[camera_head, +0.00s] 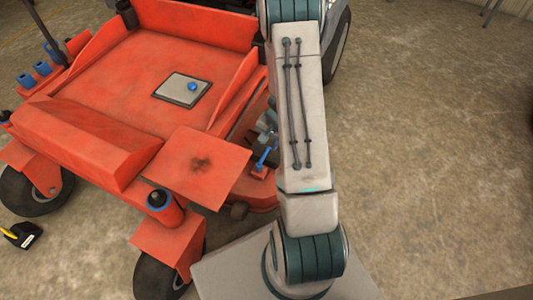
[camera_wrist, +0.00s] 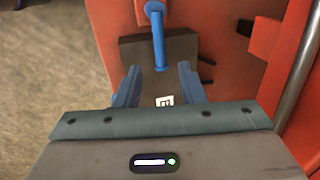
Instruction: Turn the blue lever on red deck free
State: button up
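The blue lever (camera_wrist: 158,38) shows in the wrist view as a straight rod with a round knob at its top end, over a dark grey block (camera_wrist: 190,50) on the red deck (camera_wrist: 120,12). My gripper (camera_wrist: 159,69) is open, with one blue finger on each side of the lever's near end in the picture. Gaps show on both sides, and I cannot tell the depth between fingers and lever. In the head view the lever (camera_head: 263,157) is a small blue bar beside the red deck (camera_head: 205,163), left of my arm. My gripper is mostly hidden there.
The red mower body has a grey plate with a blue knob (camera_head: 192,87) on its floor. A blue-ringed cap (camera_head: 158,200) stands at the front. A metal tube (camera_wrist: 300,75) runs along the right in the wrist view. Open concrete floor (camera_head: 430,130) lies to the right.

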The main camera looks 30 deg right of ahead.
aim_at(265, 153)
jog(key=f, duration=0.2)
jog(key=f+b, duration=0.1)
jog(key=f, duration=0.1)
jog(key=w+f+b, duration=0.1)
jog(key=f, duration=0.1)
jog(key=shift+a+f, duration=0.25)
jog(key=shift+a, duration=0.15)
grip_shut()
